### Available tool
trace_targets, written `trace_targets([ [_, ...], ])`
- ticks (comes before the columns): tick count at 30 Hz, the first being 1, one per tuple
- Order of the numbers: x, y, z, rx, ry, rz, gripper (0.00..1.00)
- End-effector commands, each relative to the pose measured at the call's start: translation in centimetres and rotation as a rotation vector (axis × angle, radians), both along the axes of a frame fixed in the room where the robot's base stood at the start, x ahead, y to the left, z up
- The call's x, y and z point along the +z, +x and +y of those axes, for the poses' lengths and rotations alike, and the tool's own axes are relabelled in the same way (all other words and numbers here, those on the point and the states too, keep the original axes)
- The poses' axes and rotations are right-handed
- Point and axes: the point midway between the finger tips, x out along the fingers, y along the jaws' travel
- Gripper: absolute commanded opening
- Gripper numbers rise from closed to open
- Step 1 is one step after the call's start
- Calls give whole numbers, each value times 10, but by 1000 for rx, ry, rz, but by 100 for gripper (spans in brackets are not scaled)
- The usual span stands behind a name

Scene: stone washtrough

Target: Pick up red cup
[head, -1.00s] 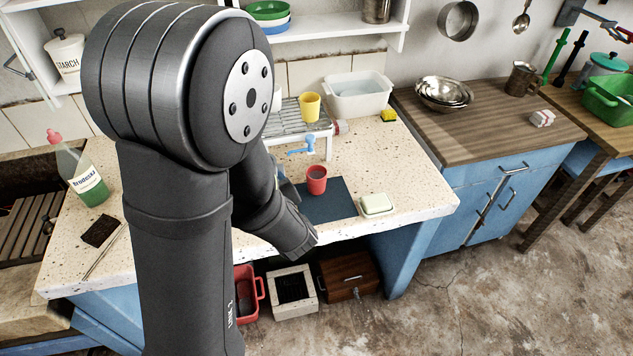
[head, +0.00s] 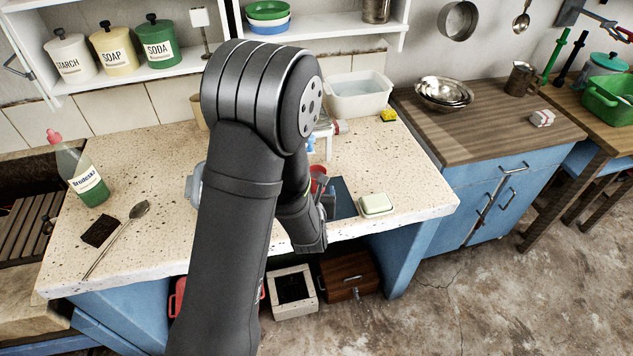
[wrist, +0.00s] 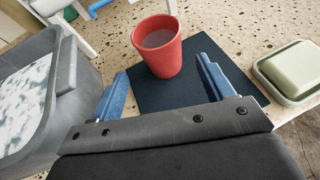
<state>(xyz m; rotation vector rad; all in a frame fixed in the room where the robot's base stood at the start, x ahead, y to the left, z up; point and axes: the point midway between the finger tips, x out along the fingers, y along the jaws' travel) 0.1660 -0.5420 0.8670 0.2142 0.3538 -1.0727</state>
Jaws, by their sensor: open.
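The red cup (wrist: 157,50) stands upright on a dark blue mat (wrist: 150,96) on the speckled counter. In the head view only a sliver of the red cup (head: 319,172) shows past my arm. My gripper (wrist: 160,78) is open in the wrist view, with its two blue fingers apart and pointing toward the cup. The cup lies just beyond the fingertips, roughly centred between them. Whether the fingers overlap its sides is hard to tell. In the head view my arm hides most of the gripper.
A soap dish with pale green soap (wrist: 292,70) sits close to the right of the mat. A grey basin (wrist: 45,95) stands at the left. A white rack (head: 324,128) stands behind the cup. The counter right of the soap dish is clear.

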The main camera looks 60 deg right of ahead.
Motion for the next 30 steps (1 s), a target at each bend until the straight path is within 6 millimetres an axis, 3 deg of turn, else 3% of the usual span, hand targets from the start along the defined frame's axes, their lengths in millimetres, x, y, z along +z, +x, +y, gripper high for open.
trace_targets([
  [18, -29, 27, -57, 1, 0, 0, 74],
  [27, -30, 29, -61, 1, -1, 0, 74],
  [30, -30, 29, -61, 1, -1, 0, 54],
])
